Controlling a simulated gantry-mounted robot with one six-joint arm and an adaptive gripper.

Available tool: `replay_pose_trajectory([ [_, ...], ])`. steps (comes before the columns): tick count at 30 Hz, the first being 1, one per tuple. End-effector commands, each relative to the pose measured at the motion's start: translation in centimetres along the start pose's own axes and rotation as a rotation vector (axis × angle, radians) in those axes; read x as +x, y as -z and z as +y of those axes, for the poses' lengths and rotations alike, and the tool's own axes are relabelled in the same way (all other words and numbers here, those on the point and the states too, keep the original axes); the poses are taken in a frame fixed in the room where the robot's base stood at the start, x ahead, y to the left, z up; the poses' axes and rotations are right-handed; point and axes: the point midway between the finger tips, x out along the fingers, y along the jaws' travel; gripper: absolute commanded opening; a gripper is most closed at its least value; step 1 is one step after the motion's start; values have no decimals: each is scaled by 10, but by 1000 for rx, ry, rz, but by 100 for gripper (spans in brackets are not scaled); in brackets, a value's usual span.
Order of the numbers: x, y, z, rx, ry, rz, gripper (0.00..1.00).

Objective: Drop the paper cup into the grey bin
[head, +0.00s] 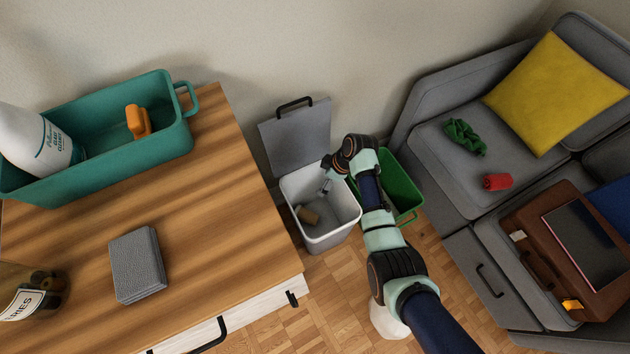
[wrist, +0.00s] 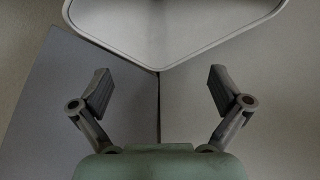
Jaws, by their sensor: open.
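The grey bin (head: 322,236) stands on the floor beside the desk, its lid (head: 298,140) raised against the wall. A small brown object (head: 307,215), which looks like the paper cup, lies inside the bin at its left side. My gripper (head: 327,184) is over the bin's opening, near its back right part, apart from the brown object. In the wrist view my gripper (wrist: 160,90) has its two fingers spread wide with nothing between them. A pale rounded rim (wrist: 165,68) crosses the top of that view; the cup is not visible there.
A green bin (head: 403,190) stands right of the grey bin, partly behind my arm. The wooden desk (head: 225,240) is at the left, with a teal caddy (head: 110,165) and a grey block (head: 137,265) on it. A grey sofa (head: 425,150) stands at the right.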

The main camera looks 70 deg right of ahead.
Motion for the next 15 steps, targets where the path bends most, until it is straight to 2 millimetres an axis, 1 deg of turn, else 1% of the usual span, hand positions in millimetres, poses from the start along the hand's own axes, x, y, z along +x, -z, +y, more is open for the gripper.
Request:
replay_pose_trajectory([
  [3, -30, 0, 1, -2, -6, 2, 100],
  [6, -56, 0, 1, 0, -5, 1, 100],
  [9, -77, 0, 1, -1, -4, 0, 100],
  [12, -91, 0, 1, -1, -3, 0, 100],
  [15, -98, 0, 0, -1, -2, 0, 100],
])
